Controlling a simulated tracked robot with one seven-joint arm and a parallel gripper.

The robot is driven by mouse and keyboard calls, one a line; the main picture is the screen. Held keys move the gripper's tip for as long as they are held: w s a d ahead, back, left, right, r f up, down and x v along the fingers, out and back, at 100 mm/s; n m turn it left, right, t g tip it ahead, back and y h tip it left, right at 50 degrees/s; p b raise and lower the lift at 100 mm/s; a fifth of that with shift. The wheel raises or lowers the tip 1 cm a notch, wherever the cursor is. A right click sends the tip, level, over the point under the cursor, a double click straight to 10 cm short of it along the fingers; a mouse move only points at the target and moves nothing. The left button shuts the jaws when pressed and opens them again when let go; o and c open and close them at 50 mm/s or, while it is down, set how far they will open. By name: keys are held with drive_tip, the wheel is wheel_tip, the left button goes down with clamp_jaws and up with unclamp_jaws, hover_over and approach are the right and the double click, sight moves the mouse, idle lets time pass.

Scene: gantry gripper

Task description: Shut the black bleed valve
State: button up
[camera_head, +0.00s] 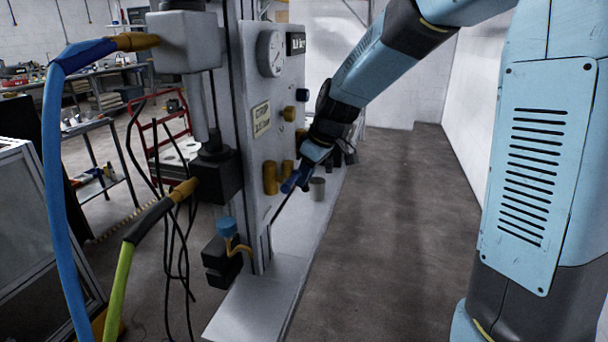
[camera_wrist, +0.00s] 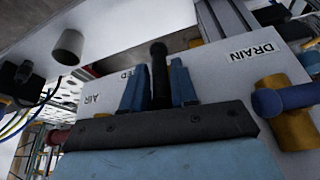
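The black bleed valve's handle (camera_wrist: 159,72), a dark lever with a rounded end, stands between my gripper's two blue fingers in the wrist view. My gripper (camera_wrist: 159,88) has one finger close on each side of it. I cannot tell whether they touch or squeeze it. A label ending in "ED" shows partly behind the left finger; the rest is hidden. In the head view my gripper (camera_head: 290,184) is low beside the right face of the grey panel (camera_head: 258,105), and the black handle cannot be made out clearly there.
A blue handle (camera_wrist: 290,97) on a brass valve (camera_wrist: 292,130) sits near the DRAIN label, right of my gripper. A red handle (camera_wrist: 60,137) is at lower left, near AIR. A pressure gauge (camera_head: 271,53) is high on the panel. Open floor (camera_head: 400,220) lies right of it.

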clamp_jaws()
drive_tip(key=shift+w+d+m+g+y, duration=0.15)
drive_tip(key=shift+m+g+y, duration=0.25)
drive_tip(key=shift+g, duration=0.9)
drive_tip(key=o, duration=0.5)
unclamp_jaws()
drive_tip(key=v, duration=1.3)
drive_tip(key=shift+d+r, duration=0.2)
drive_tip(key=shift+d, duration=0.05)
